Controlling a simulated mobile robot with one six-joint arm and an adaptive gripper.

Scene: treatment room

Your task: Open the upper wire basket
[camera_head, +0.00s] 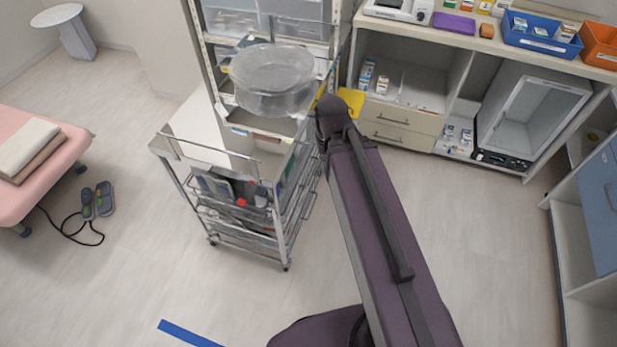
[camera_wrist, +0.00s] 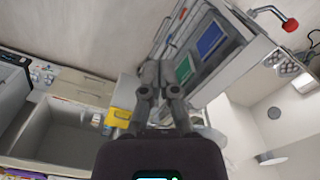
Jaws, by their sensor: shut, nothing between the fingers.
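A metal trolley (camera_head: 281,225) with stacked wire baskets stands left of my arm in the head view. The upper wire basket (camera_head: 262,216) sits below the trolley's top, with packets and a small red item in it. No gap showing it pulled out is clear. In the wrist view, the trolley (camera_wrist: 235,62) appears tilted at upper right, with blue and green items inside. My gripper (camera_wrist: 160,70) is shut and empty, with its fingers in front of the trolley's edge; contact cannot be told. In the head view the gripper is hidden behind my arm.
A shelf unit with drawers (camera_head: 400,120) and a yellow item (camera_head: 351,103) is behind my arm. A pink couch (camera_head: 38,165) is at left. Floor in front of the trolley is mostly free.

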